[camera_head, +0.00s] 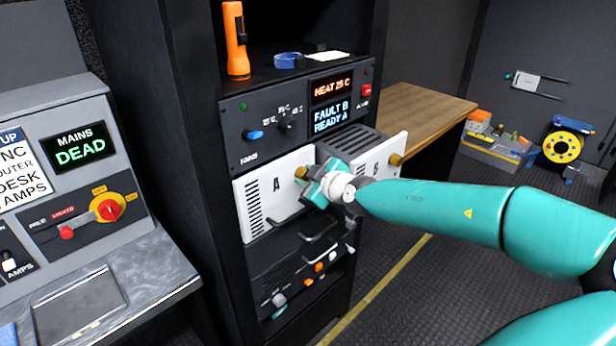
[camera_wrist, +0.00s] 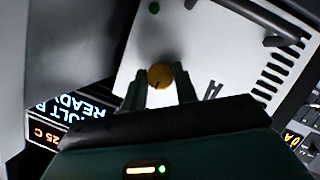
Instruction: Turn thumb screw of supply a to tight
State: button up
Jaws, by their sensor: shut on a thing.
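Supply A (camera_head: 262,203) is a white front panel marked A, with vent slots, in the black rack. Its brass thumb screw (camera_head: 301,172) sits at the panel's upper right edge, partly covered by my gripper. In the wrist view the round brass thumb screw (camera_wrist: 160,75) lies between my gripper's fingertips (camera_wrist: 160,88), which are shut on it. In the head view my gripper (camera_head: 316,186) reaches in from the right. How tight the screw is cannot be told.
Supply B (camera_head: 372,168), a white panel with its own brass knob (camera_head: 396,159), juts out right of A. A control unit (camera_head: 300,112) above shows "FAULT B READY A". An orange flashlight (camera_head: 236,45) stands on top.

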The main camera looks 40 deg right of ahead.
dwell(0.4)
jog(key=o, duration=1)
jog(key=v, duration=1.3)
jog(key=shift+s+r, duration=0.15)
jog(key=shift+s, duration=0.25)
